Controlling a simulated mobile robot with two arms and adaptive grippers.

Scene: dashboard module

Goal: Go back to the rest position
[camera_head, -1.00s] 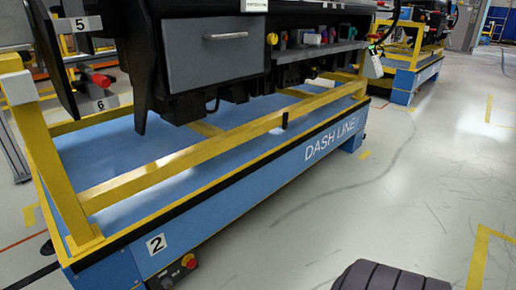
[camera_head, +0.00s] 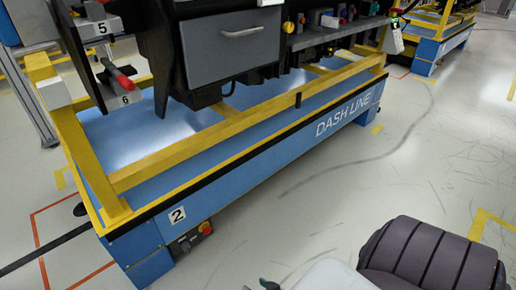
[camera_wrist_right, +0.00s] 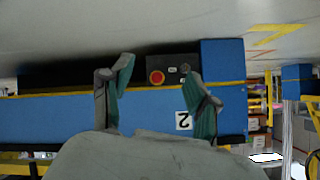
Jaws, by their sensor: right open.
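In the right wrist view my right gripper (camera_wrist_right: 160,70) is open, its two grey-green fingers spread apart with nothing between them. Behind the fingers, upside down, is the blue cart base (camera_wrist_right: 60,119) with its number 2 label (camera_wrist_right: 184,121) and red button (camera_wrist_right: 157,77). The gripper appears clear of the base. My left gripper cannot be made out.
The blue DASH LINE cart (camera_head: 250,165) with yellow rails (camera_head: 200,145) fills the left and middle. It carries a dark dashboard module with a grey drawer (camera_head: 232,46). A second cart (camera_head: 440,45) stands at the back right. The grey floor (camera_head: 400,160) on the right is clear.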

